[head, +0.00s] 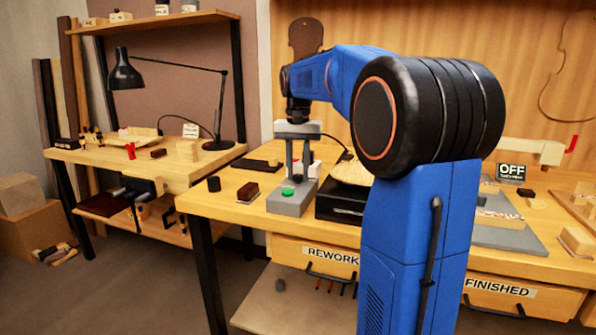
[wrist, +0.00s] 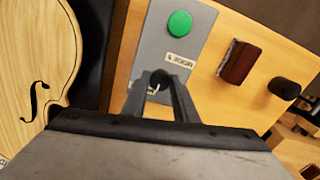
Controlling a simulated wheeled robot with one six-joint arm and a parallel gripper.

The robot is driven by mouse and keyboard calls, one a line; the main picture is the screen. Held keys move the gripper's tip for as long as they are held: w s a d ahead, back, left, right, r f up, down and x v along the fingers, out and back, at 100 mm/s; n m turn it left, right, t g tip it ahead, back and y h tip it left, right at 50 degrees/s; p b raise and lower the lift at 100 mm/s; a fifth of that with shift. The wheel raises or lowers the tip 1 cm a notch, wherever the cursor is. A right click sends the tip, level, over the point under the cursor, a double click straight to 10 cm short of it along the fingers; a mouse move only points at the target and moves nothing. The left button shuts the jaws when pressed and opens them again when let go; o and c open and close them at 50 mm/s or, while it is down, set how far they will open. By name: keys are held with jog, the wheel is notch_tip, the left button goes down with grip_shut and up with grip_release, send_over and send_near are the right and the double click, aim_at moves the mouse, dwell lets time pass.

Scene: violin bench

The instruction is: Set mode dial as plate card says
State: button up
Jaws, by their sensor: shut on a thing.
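A grey control box (head: 288,204) with a green button (head: 287,191) stands at the left end of the near bench. In the wrist view the box (wrist: 205,18) shows the green button (wrist: 179,24), a small white label (wrist: 180,60) too small to read surely, and a black dial knob (wrist: 160,77). My gripper (head: 297,180) points down over the box. In the wrist view its fingers (wrist: 160,88) are shut on the dial knob, partly hiding it. A dark sign reading OFF (head: 511,172) stands at the right; its smaller line is unreadable.
A violin plate (head: 352,172) lies on a black case (head: 340,207) right beside the box. A dark red block (head: 248,192) and a black cylinder (head: 214,184) stand to its left. My arm hides the bench middle. A lamp (head: 124,75) stands on the far bench.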

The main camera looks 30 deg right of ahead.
aim_at(298, 176)
jog(key=o, duration=1.1)
jog(key=shift+c, duration=0.2)
jog(key=shift+r, duration=0.1)
notch_tip(298, 176, up, 17)
jog(key=shift+r, duration=0.1)
jog(key=s+a+f+n+t, duration=0.3)
jog(key=s+a+f+n, duration=0.2)
jog(key=s+a+f, duration=0.75)
jog(key=s+a+f+n+t, duration=0.1)
jog(key=s+a+f, duration=0.1)
jog(key=s+f, duration=0.6)
jog(key=s+a+f+n, duration=0.2)
jog(key=s+f, duration=0.7)
jog(key=f, duration=0.4)
jog(key=shift+s+f+t, duration=0.25)
jog(key=shift+f+t, duration=0.05)
jog(key=shift+t, duration=0.1)
